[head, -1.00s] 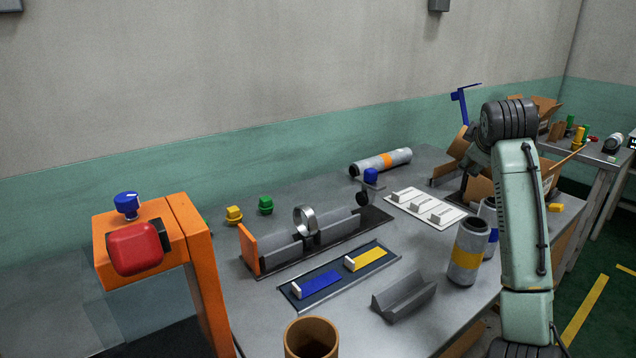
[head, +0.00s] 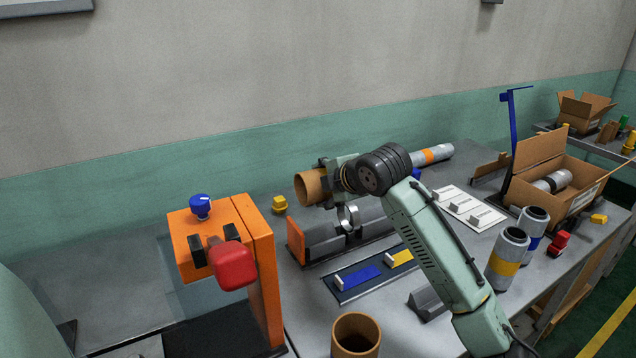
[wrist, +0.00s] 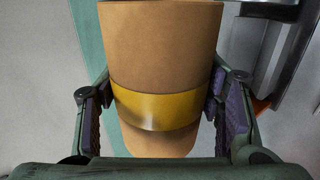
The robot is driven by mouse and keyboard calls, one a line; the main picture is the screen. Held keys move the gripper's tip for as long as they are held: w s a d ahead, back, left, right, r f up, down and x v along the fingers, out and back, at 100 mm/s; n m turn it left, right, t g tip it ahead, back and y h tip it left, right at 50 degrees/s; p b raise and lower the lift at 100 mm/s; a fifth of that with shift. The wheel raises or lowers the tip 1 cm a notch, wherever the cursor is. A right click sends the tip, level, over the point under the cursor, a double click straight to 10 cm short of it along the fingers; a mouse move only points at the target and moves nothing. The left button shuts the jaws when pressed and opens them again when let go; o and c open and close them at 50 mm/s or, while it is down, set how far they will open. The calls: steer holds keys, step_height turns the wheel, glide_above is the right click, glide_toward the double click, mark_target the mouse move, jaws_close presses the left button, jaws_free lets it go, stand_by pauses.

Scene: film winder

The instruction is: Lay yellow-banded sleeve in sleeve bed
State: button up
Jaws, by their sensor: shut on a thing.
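The yellow-banded sleeve is a brown cardboard tube (head: 310,187); its yellow band (wrist: 155,110) shows in the wrist view. My gripper (head: 335,183) is shut on it, with pads on both sides at the band (wrist: 160,106). In the head view the sleeve is tilted near horizontal, its open end facing left. It appears above a long grey trough (head: 325,246) with an orange end plate (head: 296,242) and a metal ring (head: 348,217), apparently apart from it. I cannot tell whether this trough or the short grey V-block (head: 427,303) is the sleeve bed.
An orange stand with a red block (head: 233,267) is at left. Another brown tube (head: 356,335) stands in front. Grey rolls with a yellow band (head: 507,262) and blue band stand at right, near an open carton (head: 540,160). A grey roll with an orange band (head: 432,155) lies behind.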

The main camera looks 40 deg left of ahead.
steer(key=shift+s+a+f+n, duration=0.25)
steer(key=shift+s+f+n, duration=0.1)
steer(key=shift+s, duration=0.25)
steer(key=shift+d+r, duration=0.1)
steer(key=shift+d, duration=0.05)
step_height(320, 180, down, 8)
steer(key=b, duration=0.5)
steer(key=shift+b, duration=0.3)
steer(key=shift+f+b, duration=0.5)
steer(key=shift+f, duration=0.15)
